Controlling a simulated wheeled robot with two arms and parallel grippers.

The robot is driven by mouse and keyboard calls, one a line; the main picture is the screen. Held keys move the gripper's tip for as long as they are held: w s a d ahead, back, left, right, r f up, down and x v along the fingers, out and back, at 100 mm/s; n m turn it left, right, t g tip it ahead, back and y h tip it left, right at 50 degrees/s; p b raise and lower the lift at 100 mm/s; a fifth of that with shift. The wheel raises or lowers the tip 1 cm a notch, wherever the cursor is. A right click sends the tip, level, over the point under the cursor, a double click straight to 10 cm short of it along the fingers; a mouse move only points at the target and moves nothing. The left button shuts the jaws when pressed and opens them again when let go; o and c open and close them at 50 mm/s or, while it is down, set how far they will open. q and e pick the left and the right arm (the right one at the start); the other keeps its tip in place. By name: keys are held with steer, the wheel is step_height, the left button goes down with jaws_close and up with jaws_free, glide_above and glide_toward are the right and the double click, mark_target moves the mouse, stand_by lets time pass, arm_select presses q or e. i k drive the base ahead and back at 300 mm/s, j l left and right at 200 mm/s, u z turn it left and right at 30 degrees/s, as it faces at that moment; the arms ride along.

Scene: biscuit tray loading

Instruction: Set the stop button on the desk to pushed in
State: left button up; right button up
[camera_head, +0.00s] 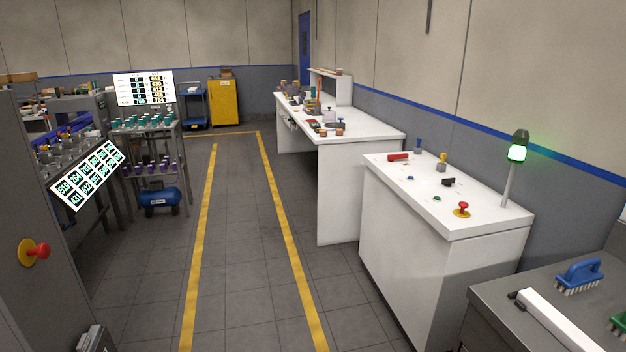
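A red mushroom stop button (463,207) on a yellow base stands on the front corner of the white desk (478,221) at the right. Its red head appears raised above the yellow base. Another red stop button (37,251) on a yellow disc is on the grey cabinet (15,200) at the left edge. Neither of my grippers is in view.
A signal lamp (517,153) glows green at the desk's back edge. Small knobs and a red item (399,157) lie on the desk. A grey bench (480,295) with a blue brush (580,275) is at lower right. The aisle floor (235,240) between yellow lines is clear.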

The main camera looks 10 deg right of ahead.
mark_target(463, 205)
steer(key=i+j+z, duration=0.15)
steer(key=i+z, duration=0.25)
steer(key=i, duration=0.2)
steer(key=i+j+z, duration=0.3)
steer(key=i+z, duration=0.15)
steer(key=i, duration=0.15)
steer(key=i+j+z, duration=0.4)
steer(key=l+u, duration=0.1)
steer(key=l, duration=0.15)
